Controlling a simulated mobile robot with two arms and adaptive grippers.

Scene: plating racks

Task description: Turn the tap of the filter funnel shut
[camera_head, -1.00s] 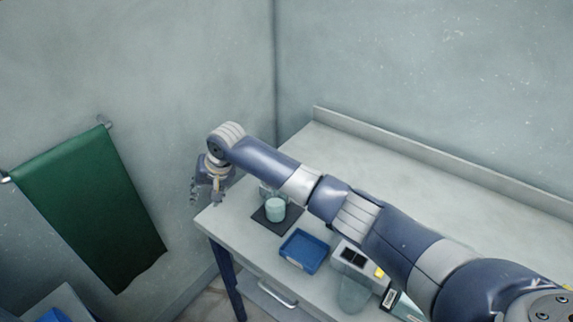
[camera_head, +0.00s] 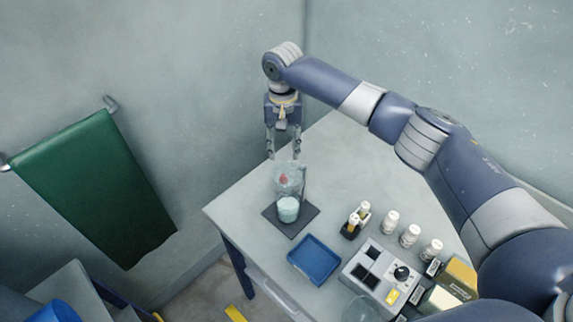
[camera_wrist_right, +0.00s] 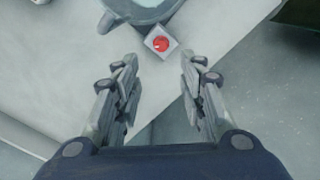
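The filter funnel (camera_head: 291,176) is a clear vessel with a red spot on it, standing over a pale cup (camera_head: 288,210) on a dark mat (camera_head: 302,229) near the table's far left corner. In the right wrist view the red tap (camera_wrist_right: 161,43) shows as a round knob on a small pale block beside the funnel's round body (camera_wrist_right: 148,8). My right gripper (camera_head: 284,157) points down just behind and above the funnel. Its fingers (camera_wrist_right: 160,88) are spread and empty, with the tap ahead of them and apart from both. My left gripper is not in view.
A blue tray (camera_head: 314,260) lies in front of the mat. A small dark holder with vials (camera_head: 355,220), several white bottles (camera_head: 410,236) and a device with a dial (camera_head: 378,272) stand to the right. The walls stand close behind the table.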

